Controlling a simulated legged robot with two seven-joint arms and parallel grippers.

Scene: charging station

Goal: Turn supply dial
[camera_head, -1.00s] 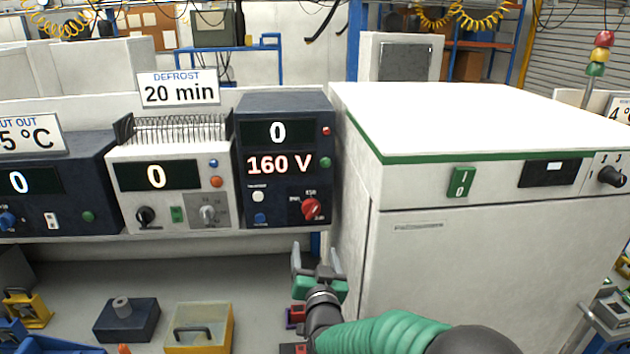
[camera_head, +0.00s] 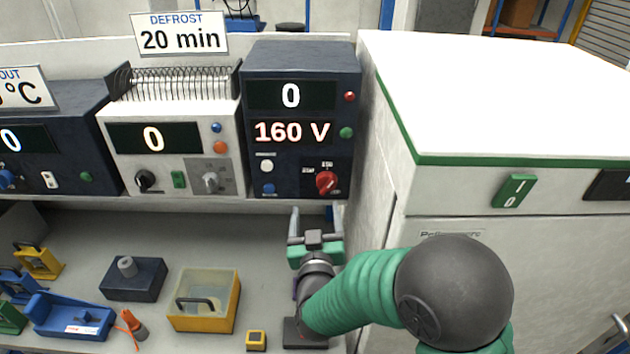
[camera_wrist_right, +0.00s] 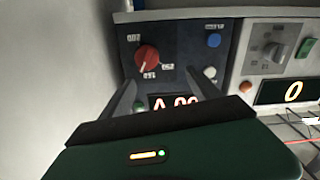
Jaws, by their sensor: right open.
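The dark supply unit (camera_head: 300,68) stands on the shelf and its displays read 0 and 160 V. Its red dial (camera_head: 327,182) sits at the lower right of its face, with position labels around it. The dial also shows in the right wrist view (camera_wrist_right: 147,58), upside down, beyond the fingers. My right gripper (camera_head: 315,222) is open and empty, below and in front of the dial, apart from it. In the right wrist view its two fingers (camera_wrist_right: 160,95) point toward the unit's face. My left gripper is not in view.
A large white cabinet (camera_head: 480,235) with a green switch stands close on the right. A white unit (camera_head: 165,112) with a grey knob adjoins on the left. On the bench below are a yellow box (camera_head: 205,318), a dark block (camera_head: 133,280) and a blue tray (camera_head: 70,316).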

